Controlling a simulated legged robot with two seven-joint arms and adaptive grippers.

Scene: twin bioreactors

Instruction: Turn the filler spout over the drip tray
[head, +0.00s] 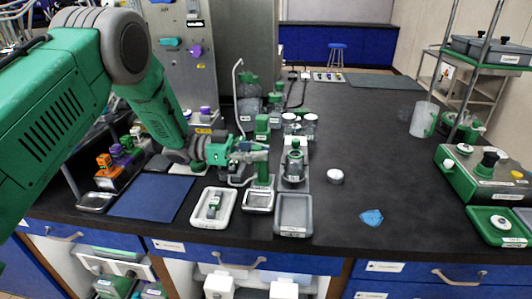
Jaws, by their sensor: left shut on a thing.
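The filler is a green upright post (263,168) near the front of the black bench. A small drip tray (258,208) with a pale rim sits at its foot. My left arm comes in from the left, and its green gripper (256,152) reaches the post at mid height. It is shut on what seems to be the filler spout, mostly hidden by the fingers. A thin bent grey pipe (237,182) shows below the gripper, left of the drip tray; I cannot tell whether it is the spout's end. My right gripper is not in view.
A white tray (199,220) with a small item and a grey tray (294,229) flank the drip tray. A green-topped vessel (294,166) stands close right. A blue mat (150,197) lies left.

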